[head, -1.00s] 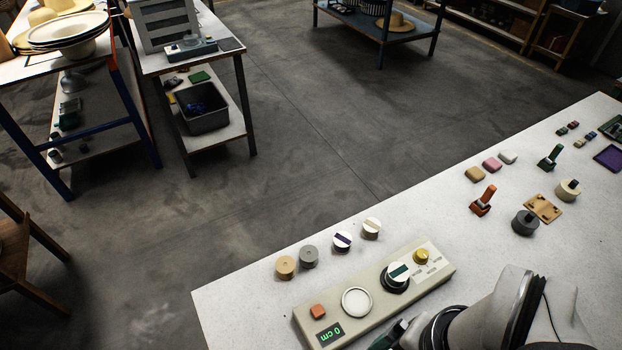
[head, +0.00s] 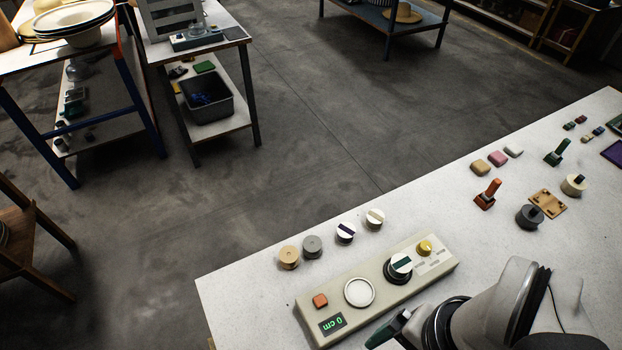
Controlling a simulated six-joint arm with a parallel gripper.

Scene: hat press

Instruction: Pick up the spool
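A row of small round pieces that look like spools stands along the far left edge of the white table (head: 240,300). They are a tan one (head: 288,257), a grey one (head: 312,246), a white one with a dark purple band (head: 345,232) and a white one with a tan band (head: 375,219). I cannot tell which one the task means. My gripper (head: 384,334) is at the bottom of the head view, near the front side of the beige device (head: 330,300) and apart from the row. Its fingers are mostly hidden, so its opening does not show.
The beige device, with knobs, a round white disc (head: 359,292) and a display, lies between my gripper and the row. To the right are an orange-handled stamp (head: 487,195), a grey round piece (head: 529,217) and a wooden plate (head: 547,203). Bare table surrounds the row.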

